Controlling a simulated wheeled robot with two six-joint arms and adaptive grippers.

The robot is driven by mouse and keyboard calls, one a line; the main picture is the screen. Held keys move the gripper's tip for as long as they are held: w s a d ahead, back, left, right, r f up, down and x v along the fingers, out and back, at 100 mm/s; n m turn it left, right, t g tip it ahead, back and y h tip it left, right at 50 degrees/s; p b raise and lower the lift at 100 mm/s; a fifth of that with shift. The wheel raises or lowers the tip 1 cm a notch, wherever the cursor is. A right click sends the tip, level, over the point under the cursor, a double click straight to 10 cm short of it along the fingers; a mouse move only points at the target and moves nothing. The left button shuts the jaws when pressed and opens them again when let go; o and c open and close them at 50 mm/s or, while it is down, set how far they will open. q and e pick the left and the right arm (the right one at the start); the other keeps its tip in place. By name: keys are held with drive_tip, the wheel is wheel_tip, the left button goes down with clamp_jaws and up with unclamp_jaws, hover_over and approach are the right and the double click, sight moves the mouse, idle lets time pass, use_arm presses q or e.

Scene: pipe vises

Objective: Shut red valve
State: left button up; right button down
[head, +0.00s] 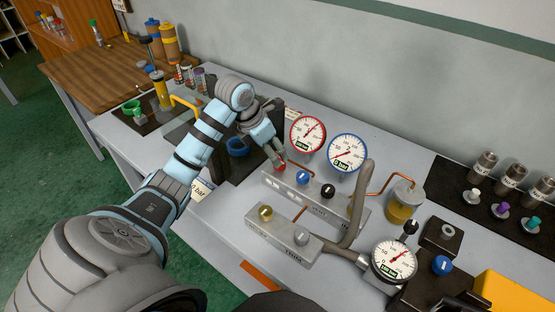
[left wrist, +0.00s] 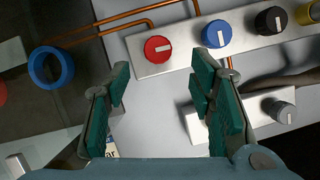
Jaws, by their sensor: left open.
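The red valve (left wrist: 156,50) is a round red knob at the left end of a silver manifold block (left wrist: 182,55) in the left wrist view. Its white mark lies roughly along the block. In the head view the red valve (head: 280,168) is partly covered by my left gripper (head: 274,154). In the left wrist view the left gripper (left wrist: 163,78) is open and empty, with its green-padded fingers spread and the red valve showing beyond the gap between them. I cannot tell whether the fingers touch it. My right gripper does not show.
A blue knob (left wrist: 216,34) sits close right of the red valve, then a black knob (left wrist: 270,20). Copper pipes (left wrist: 120,24) run beside the block. Two gauges (head: 308,133) (head: 347,153) stand behind it. A second block (head: 283,233) lies in front.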

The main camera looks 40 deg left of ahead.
use_arm(q)
drive_tip(key=x, duration=0.6)
drive_tip(key=shift+w+a+f, duration=0.1)
drive_tip(key=shift+w+a, duration=0.05)
drive_tip(key=shift+w, duration=0.15)
drive_tip(key=shift+s, duration=0.2)
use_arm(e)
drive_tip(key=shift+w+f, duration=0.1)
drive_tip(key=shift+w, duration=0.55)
use_arm(q)
drive_tip(key=shift+c, duration=0.7)
drive_tip(key=shift+w, duration=0.1)
drive_tip(key=c, duration=1)
